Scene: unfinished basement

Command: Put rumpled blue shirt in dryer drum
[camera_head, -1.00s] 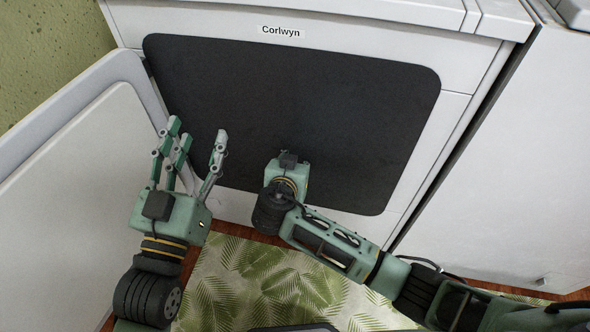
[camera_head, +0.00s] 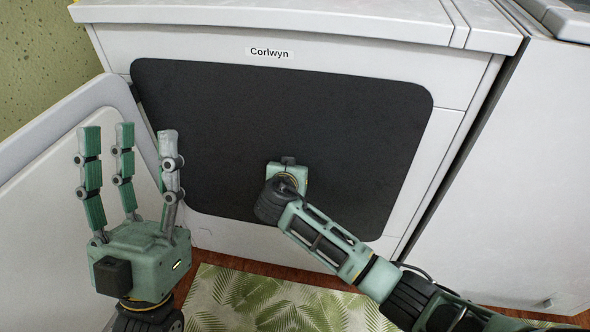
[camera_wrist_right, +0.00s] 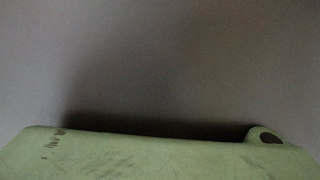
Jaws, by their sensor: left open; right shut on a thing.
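The dryer, labelled Corlwyn (camera_head: 269,53), stands in front of me with a large dark rounded front opening (camera_head: 330,110). Its interior is too dark to make out the drum. My right gripper (camera_head: 287,174) is at the lower middle of the dark opening, seen from behind. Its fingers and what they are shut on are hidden. The right wrist view shows only a green gripper part (camera_wrist_right: 160,155) before a plain grey surface. No blue shirt is visible. My left gripper (camera_head: 127,135) is open and empty, fingers pointing up, left of the opening.
The open white dryer door (camera_head: 60,150) stands at the left, close behind my left gripper. Another white appliance (camera_head: 530,170) is at the right. A leaf-patterned rug (camera_head: 250,300) lies on the floor before the dryer. The dryer's top edge is above the opening.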

